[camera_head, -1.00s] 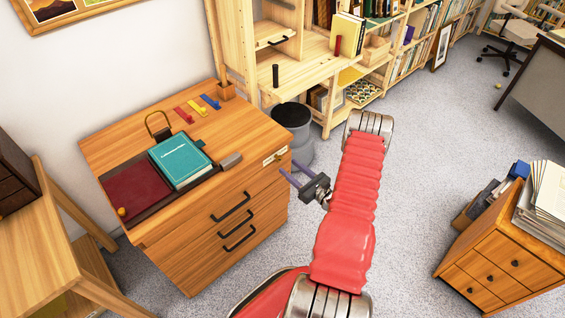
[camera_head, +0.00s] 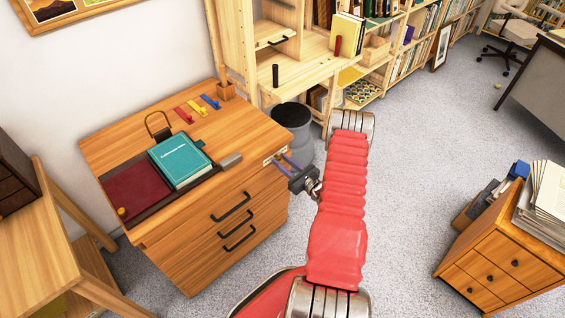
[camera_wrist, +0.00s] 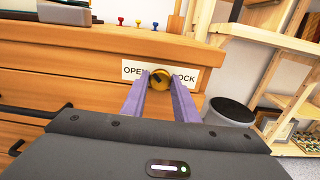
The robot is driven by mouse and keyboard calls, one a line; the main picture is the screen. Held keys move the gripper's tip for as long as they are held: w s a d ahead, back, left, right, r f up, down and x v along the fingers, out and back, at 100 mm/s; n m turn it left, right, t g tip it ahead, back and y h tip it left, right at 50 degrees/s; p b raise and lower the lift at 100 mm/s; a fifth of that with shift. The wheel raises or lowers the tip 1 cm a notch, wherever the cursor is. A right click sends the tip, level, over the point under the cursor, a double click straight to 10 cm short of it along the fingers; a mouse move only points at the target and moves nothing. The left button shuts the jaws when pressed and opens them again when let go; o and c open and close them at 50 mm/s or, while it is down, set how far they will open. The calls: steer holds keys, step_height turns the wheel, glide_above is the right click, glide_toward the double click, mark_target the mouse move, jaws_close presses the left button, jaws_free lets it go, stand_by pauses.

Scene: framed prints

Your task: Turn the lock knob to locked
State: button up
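The lock knob (camera_wrist: 161,77) is a round brass knob with a dark mark on its face, on the top front of the wooden cabinet (camera_head: 205,235). A white label (camera_wrist: 133,69) behind it reads OPEN on the left and, partly covered, LOCK on the right. My gripper (camera_wrist: 159,76) has its two purple fingers on either side of the knob in the wrist view, with a gap between them. I cannot tell whether the fingers touch it. In the head view my gripper (camera_head: 282,160) is at the cabinet's right front corner, and its fingers mostly hide the knob.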

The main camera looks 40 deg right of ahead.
steer(key=c, duration=0.5)
steer(key=shift+c, duration=0.2)
steer(key=shift+m, duration=0.4)
steer(key=m, duration=1.2)
steer(key=shift+m, duration=0.3)
steer(key=m, duration=0.4)
steer(key=shift+m, duration=0.3)
